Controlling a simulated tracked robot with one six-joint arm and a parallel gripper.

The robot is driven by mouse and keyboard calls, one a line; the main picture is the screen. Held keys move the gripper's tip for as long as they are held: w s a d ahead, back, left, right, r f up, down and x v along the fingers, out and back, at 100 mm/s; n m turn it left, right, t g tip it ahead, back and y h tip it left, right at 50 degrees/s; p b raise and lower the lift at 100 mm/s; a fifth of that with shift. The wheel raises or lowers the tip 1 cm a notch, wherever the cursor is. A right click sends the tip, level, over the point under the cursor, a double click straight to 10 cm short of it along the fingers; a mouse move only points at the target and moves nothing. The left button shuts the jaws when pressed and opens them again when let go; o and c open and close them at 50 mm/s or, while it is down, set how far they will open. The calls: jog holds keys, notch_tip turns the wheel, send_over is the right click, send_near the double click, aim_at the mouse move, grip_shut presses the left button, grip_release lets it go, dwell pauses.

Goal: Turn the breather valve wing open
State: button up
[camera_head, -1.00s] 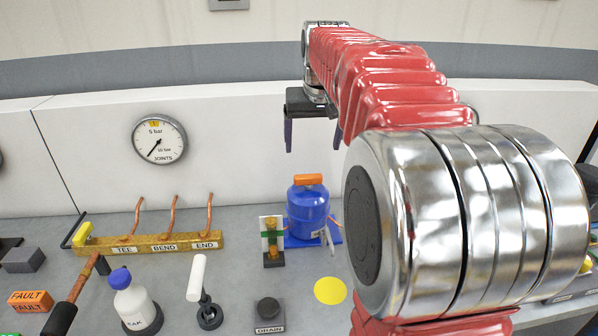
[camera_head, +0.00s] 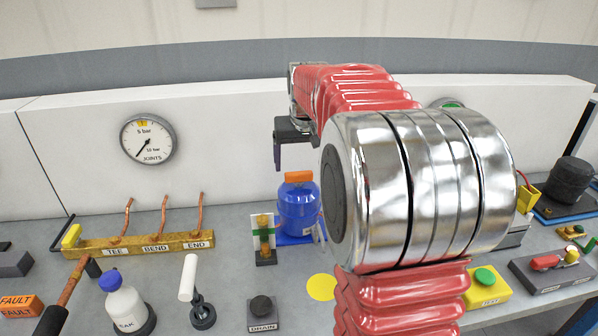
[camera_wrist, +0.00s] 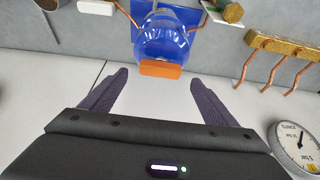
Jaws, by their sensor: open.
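No label in view names the breather valve, so I cannot tell for certain which part is its wing. A flat orange bar (camera_head: 298,177) tops a blue tank (camera_head: 298,212) on the bench. A red lever (camera_head: 545,262) lies on a grey block at the far right. My gripper (camera_wrist: 158,78) is open and empty. In the wrist view the orange bar (camera_wrist: 160,69) shows ahead, between the line of the two dark fingers. In the head view one finger of my gripper hangs above and left of the tank; the other is hidden behind my arm.
A brass manifold (camera_head: 140,245) with copper pipes lies left of the tank. A small gauge block (camera_head: 264,240) stands just beside the tank. A white-handled stand (camera_head: 190,285), a leak bottle (camera_head: 122,303) and a drain button (camera_head: 262,306) are in front. The white back panel (camera_head: 230,130) rises behind.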

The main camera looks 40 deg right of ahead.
aim_at(299, 173)
jog(key=x, duration=0.5)
jog(key=shift+c, duration=0.4)
jog(key=c, duration=1)
